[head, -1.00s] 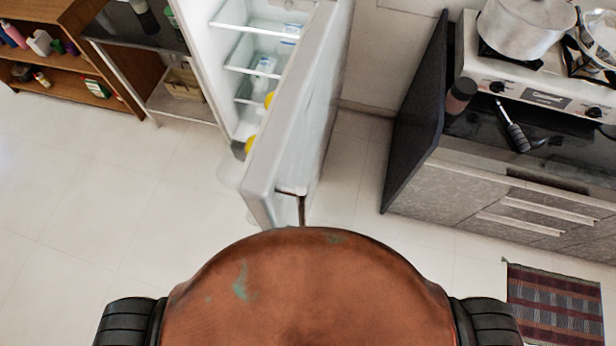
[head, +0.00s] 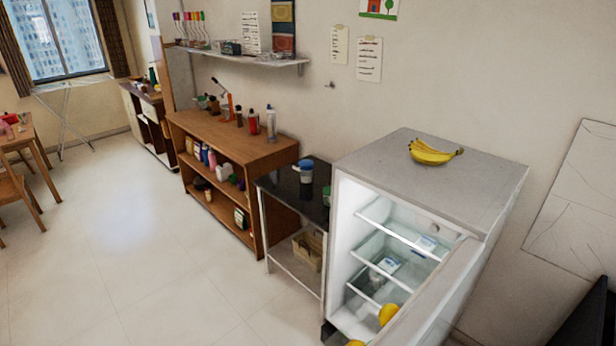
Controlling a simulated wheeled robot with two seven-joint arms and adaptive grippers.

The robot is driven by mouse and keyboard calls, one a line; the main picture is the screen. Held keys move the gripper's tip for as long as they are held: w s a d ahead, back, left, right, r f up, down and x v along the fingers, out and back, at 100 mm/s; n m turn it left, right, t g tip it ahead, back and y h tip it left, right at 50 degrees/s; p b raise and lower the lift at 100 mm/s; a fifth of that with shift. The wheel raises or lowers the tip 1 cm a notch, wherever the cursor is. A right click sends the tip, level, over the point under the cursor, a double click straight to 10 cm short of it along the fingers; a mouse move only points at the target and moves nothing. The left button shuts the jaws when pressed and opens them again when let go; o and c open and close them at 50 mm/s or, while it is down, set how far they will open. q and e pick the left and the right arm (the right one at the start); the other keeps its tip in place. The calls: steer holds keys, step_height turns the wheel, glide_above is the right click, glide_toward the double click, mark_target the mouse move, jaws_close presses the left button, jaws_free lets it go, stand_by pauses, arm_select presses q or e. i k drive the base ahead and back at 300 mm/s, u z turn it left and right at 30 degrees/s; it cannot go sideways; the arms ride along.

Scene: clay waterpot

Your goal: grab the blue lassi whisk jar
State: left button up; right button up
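Neither of my grippers shows in the head view.
The open fridge (head: 432,182) stands at right, bananas (head: 432,152) on top, its door jutting forward. A wooden shelf unit (head: 262,150) holds several bottles. The tiled floor (head: 150,250) in front is clear. A table (head: 22,140) and chair are far left.

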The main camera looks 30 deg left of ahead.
mark_target(307, 167)
steer(key=u, duration=0.2)
steer(key=k, duration=0.25)
steer(key=u, duration=1)
steer(key=k, duration=1.1)
steer(key=u, duration=0.9)
steer(key=i, duration=3.35)
steer(key=z, duration=1.2)
steer(key=i, duration=1.9)
steer(key=z, duration=0.85)
